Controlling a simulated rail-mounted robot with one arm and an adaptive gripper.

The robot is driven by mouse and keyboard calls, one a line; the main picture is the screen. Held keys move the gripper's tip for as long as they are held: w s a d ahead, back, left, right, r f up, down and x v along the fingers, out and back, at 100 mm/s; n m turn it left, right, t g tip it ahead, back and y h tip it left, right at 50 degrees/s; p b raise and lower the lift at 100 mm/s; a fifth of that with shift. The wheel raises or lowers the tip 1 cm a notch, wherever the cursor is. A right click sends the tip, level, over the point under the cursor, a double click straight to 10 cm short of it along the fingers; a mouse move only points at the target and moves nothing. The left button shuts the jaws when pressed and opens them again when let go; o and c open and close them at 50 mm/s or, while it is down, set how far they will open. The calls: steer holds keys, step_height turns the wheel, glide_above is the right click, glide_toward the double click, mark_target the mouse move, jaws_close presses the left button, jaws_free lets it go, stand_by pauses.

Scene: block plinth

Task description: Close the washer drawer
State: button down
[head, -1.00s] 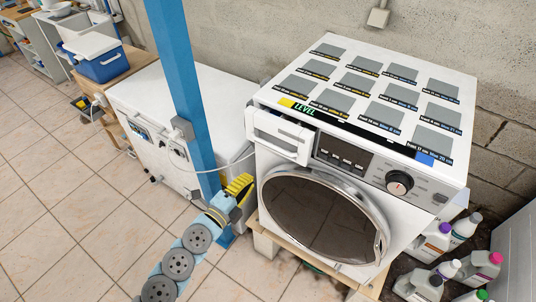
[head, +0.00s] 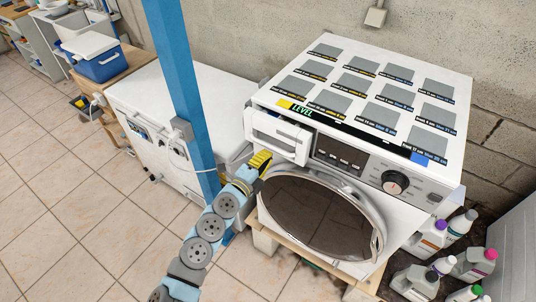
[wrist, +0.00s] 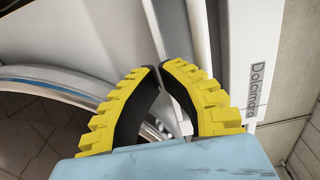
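The washer (head: 425,190) is white, with a round dark glass door (head: 315,215) in a silver ring. Its drawer (head: 280,136), at the upper left of the front, stands out from the washer's face. My gripper (head: 262,160), with yellow and black fingers, is just below the drawer's front in the head view. Whether it touches the drawer is unclear. In the wrist view the fingertips (wrist: 160,67) nearly meet, with nothing seen held. A white panel with lettering (wrist: 245,60) is beyond them at the right, and the door ring (wrist: 60,80) is at the left.
A blue post (head: 182,90) stands left of the washer, in front of a white chest appliance (head: 145,105). Several bottles (head: 440,255) are on the floor at the lower right. Open tiled floor (head: 80,210) lies to the left.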

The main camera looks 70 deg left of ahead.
steer(key=shift+w+a, duration=0.15)
steer(key=shift+w, duration=0.2)
steer(key=shift+x, duration=1.4)
steer(key=shift+s, duration=0.1)
